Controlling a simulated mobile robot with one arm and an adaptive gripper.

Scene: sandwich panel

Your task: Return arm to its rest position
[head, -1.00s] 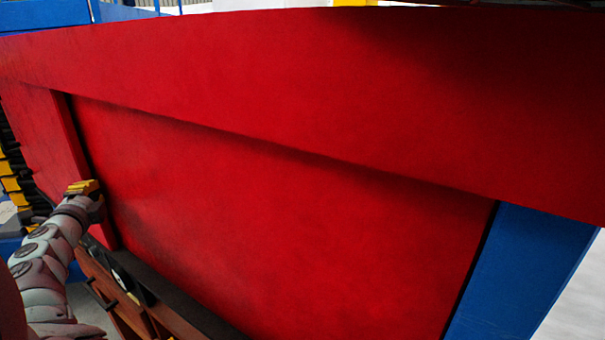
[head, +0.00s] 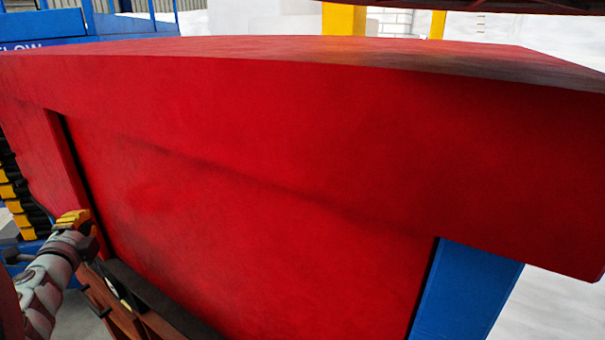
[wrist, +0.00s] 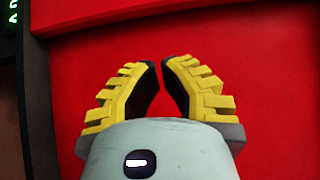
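My gripper (wrist: 161,66) shows in the wrist view with two yellow ridged fingers and dark inner pads. The fingers lean toward each other, with a narrow gap at the tips and red showing between them. Nothing is held. In the head view my gripper (head: 74,217) is a small yellow shape at the lower left, at the end of my pale arm. It is in front of a large red panel (head: 250,220). I cannot tell whether it touches the panel. The panel also fills most of the wrist view (wrist: 255,75).
A brown ledge with a dark top (head: 150,300) runs along the panel's foot beside my arm. A blue post (head: 465,295) stands at the lower right. Blue structure (head: 90,48) and a yellow post (head: 343,19) are behind. Black and yellow parts (head: 14,190) are at the left edge.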

